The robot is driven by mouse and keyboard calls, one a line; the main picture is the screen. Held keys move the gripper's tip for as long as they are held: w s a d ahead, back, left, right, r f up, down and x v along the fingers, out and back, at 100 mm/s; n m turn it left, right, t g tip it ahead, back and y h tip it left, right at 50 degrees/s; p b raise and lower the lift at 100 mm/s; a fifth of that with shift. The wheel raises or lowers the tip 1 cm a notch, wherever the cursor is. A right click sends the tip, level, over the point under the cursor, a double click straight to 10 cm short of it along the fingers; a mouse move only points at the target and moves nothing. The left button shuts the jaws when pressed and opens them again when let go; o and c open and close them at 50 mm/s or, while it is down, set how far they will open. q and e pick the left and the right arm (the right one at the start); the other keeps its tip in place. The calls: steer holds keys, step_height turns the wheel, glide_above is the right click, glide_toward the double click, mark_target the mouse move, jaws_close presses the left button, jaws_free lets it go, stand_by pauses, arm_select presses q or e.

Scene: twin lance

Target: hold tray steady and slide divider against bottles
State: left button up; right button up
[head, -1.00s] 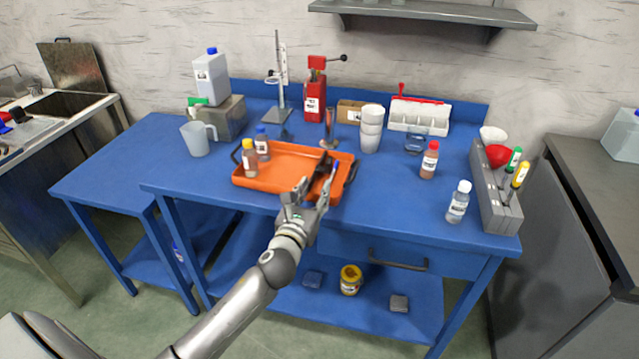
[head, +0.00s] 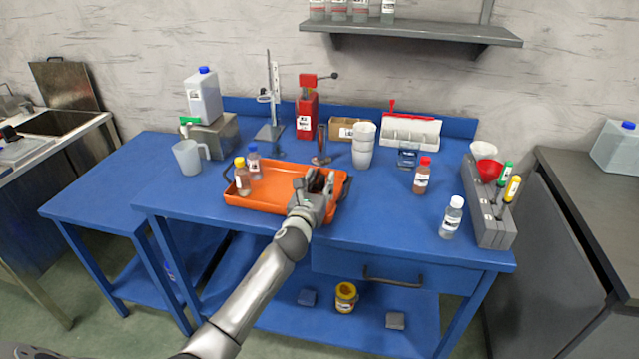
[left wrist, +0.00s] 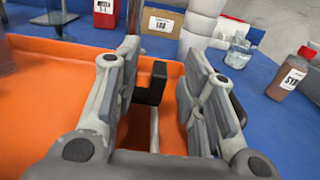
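The orange tray (head: 272,180) lies flat on the blue bench; its floor also fills the left of the left wrist view (left wrist: 50,85). A brown bottle with a yellow cap (head: 242,180) and a bottle with a blue cap (head: 254,163) stand upright at its left end. My left gripper (head: 319,184) is over the tray's right part. In the left wrist view its fingers (left wrist: 155,95) are apart, with a dark upright piece (left wrist: 154,84), seemingly the divider's grip, visible in the gap. Contact with it cannot be told. My right gripper is not in view.
White cups (head: 363,146), a red-capped bottle (head: 422,177) and a clear bottle (head: 452,217) stand right of the tray. A jug (head: 188,156) is to the left, a retort stand (head: 271,105) and red device (head: 307,112) behind.

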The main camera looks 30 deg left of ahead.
arm_select(q)
jaws_close()
stand_by(0.3)
steer(key=shift+c, duration=0.2)
jaws_free()
steer(key=shift+s, duration=0.1)
steer(key=s, duration=0.4)
steer(key=s+d, duration=0.1)
steer(key=s, duration=0.2)
steer(key=s+d, duration=0.1)
steer(key=s, duration=0.3)
steer(key=shift+s+d, duration=0.1)
steer(key=shift+s, duration=0.2)
